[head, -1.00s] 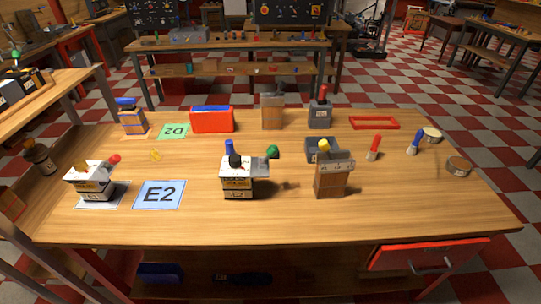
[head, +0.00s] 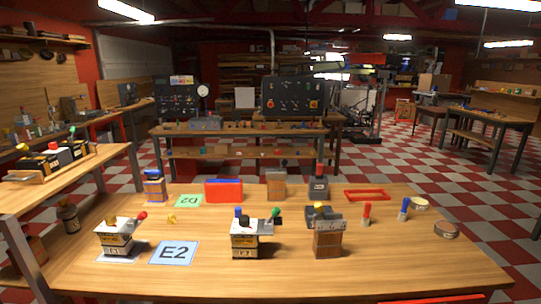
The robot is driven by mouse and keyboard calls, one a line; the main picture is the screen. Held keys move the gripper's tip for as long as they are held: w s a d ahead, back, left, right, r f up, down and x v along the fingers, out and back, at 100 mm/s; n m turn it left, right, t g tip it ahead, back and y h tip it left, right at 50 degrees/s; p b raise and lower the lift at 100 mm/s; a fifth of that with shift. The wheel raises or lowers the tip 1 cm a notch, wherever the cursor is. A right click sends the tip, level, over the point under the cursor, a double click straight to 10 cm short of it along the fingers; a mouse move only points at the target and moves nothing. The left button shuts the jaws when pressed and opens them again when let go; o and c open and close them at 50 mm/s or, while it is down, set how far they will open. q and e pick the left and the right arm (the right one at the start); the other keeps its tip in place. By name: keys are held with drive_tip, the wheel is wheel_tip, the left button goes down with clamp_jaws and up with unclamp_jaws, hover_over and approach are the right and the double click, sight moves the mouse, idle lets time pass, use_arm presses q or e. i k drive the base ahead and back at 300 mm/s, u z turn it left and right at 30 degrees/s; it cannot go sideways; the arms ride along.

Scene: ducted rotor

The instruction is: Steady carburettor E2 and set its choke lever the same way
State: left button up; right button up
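A blue mat marked E2 (head: 174,253) lies bare on the wooden table. To its right stands a white-and-black carburettor (head: 244,241) with blue and black tops and a green-knobbed lever (head: 275,214) pointing up to the right. Its front label is too small to read surely. Left of the mat, a similar carburettor (head: 114,240) stands on a white mat, with a yellow top and a red-knobbed lever (head: 141,216) out to the right. Both stand upright. Neither of my grippers is in view.
A wooden block with a grey top (head: 328,240) stands right of the middle carburettor. A green D2 mat (head: 188,201), a red-and-blue box (head: 223,191) and a red frame (head: 367,195) lie farther back. The front table strip is clear.

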sight(276, 211)
drive_tip(key=u, duration=0.6)
drive_tip(key=i, duration=0.95)
drive_tip(key=z, duration=0.3)
